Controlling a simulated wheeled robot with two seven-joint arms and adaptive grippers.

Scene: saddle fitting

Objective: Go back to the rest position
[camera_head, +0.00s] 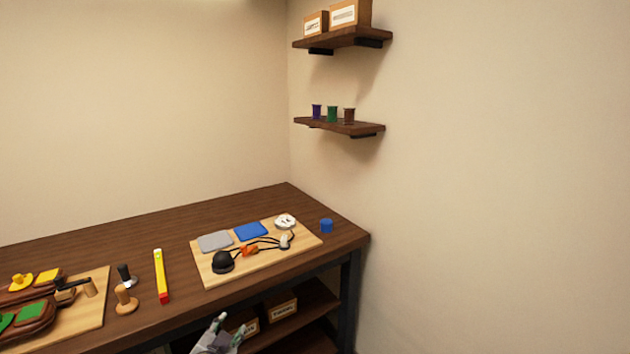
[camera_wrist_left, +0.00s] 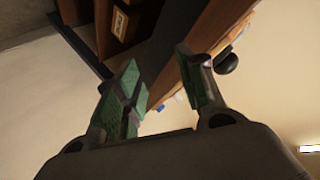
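My left gripper (camera_head: 222,336) shows at the bottom of the head view, in front of the workbench's front edge and below its top. In the left wrist view the two green-padded fingers of this gripper (camera_wrist_left: 160,85) stand apart with nothing between them. The wooden workbench (camera_head: 140,226) lies beyond it, and its edge also shows in the left wrist view (camera_wrist_left: 212,28). My right gripper is in neither view.
A board (camera_head: 215,278) holds grey and blue pads, a black dome and cables. Another board (camera_head: 88,318) carries saddle parts. A blue cup (camera_head: 326,226) stands right. Boxes (camera_head: 283,308) sit underneath.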

